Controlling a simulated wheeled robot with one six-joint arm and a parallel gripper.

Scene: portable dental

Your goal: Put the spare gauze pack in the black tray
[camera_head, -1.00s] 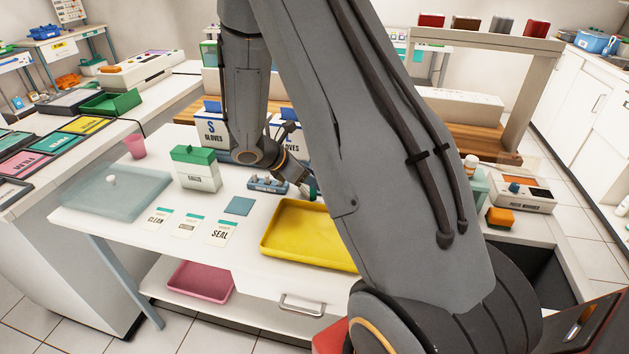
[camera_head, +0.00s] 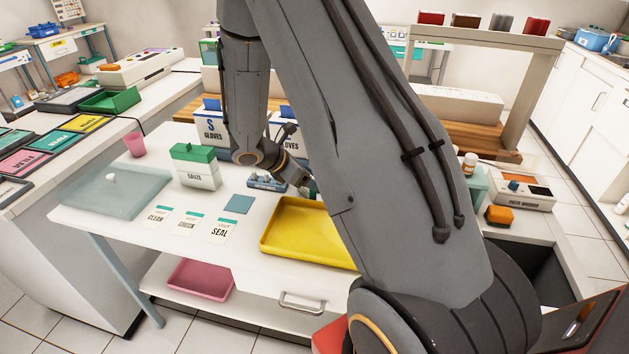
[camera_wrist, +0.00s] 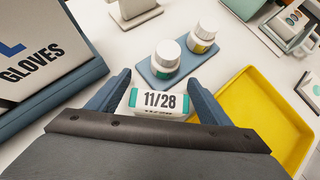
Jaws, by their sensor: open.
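A small white pack with teal ends, printed 11/28 (camera_wrist: 158,103), lies between the two blue fingers of my open gripper (camera_wrist: 160,82) in the wrist view. Its lower part is hidden by my gripper body, and I cannot see contact with either finger. In the head view my forearm hides the pack and most of my gripper. A white gauze box with a green top (camera_head: 196,168) stands on the table, left of my wrist. A dark tray (camera_head: 70,102) lies on the left counter beside a green tray; I cannot tell if it is the black tray.
A yellow tray (camera_wrist: 262,108) is right of my gripper in the wrist view. A blue holder with two bottles (camera_wrist: 172,78) is just beyond it. A glove box (camera_wrist: 45,65) stands close on the left. Labelled cards (camera_head: 188,222) lie on the table's front part.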

